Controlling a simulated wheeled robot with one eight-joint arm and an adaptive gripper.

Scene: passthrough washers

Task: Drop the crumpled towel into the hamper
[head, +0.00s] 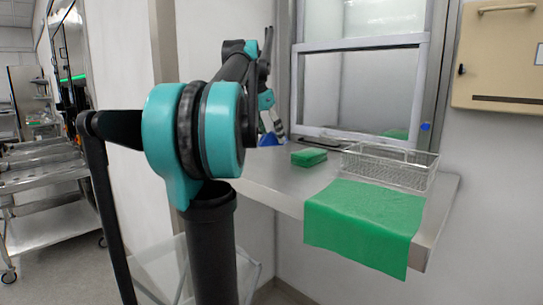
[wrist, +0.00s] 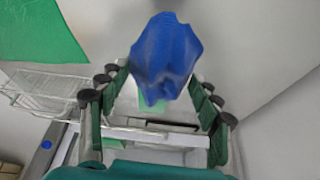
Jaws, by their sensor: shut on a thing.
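A crumpled blue towel (wrist: 165,52) is held between the two fingers of my gripper (wrist: 157,82) in the wrist view. The fingers press on its lower part and its upper part sticks out beyond them. In the head view a bit of the blue towel (head: 270,137) shows over the steel counter, below my gripper (head: 266,118), partly hidden by my arm. A pale frame with thin legs and see-through sides (head: 165,262) stands on the floor below the counter's left end. It may be the hamper; my arm hides much of it.
The steel counter (head: 262,185) holds a folded green cloth (head: 309,157) and a wire basket (head: 410,172). A flat green cloth (head: 362,228) hangs over its front edge. A window (head: 360,90) stands behind it. Steel carts (head: 45,200) are at far left.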

